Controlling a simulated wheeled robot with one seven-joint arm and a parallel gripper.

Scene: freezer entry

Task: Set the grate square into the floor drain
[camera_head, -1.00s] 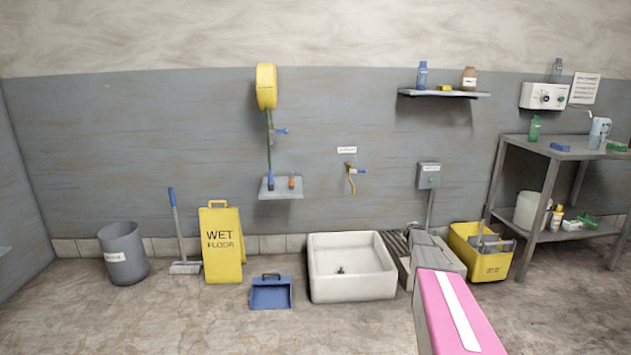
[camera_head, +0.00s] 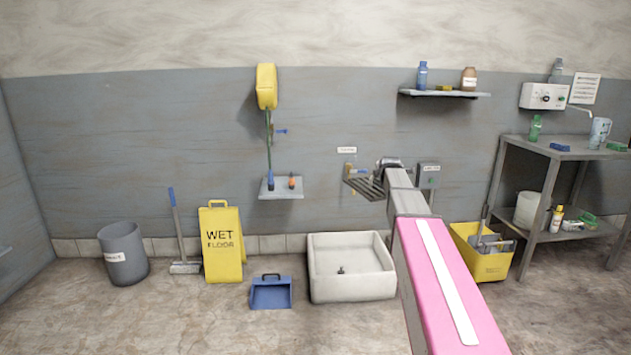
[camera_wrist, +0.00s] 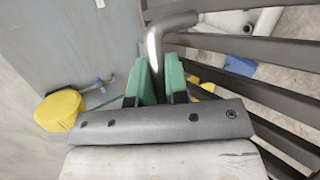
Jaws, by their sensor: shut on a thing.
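The grate (camera_head: 364,186), a dark slatted panel, is held up in the air in front of the wall, above and behind the white basin. In the wrist view its dark slats (camera_wrist: 265,95) fill the right side. My gripper (camera_head: 388,165) is at the grate's right end in the head view. In the wrist view its green fingers (camera_wrist: 154,82) are shut on a curved grey bar, which appears to be the grate's handle. I cannot make out a floor drain opening; my arm covers the floor right of the basin.
The white basin (camera_head: 350,285) stands on the floor, with a blue dustpan (camera_head: 271,293) and yellow wet floor sign (camera_head: 223,243) to its left. A yellow bucket (camera_head: 480,262) and metal table (camera_head: 560,150) stand right. A wall tap (camera_head: 352,172) is close to the grate. The front left floor is clear.

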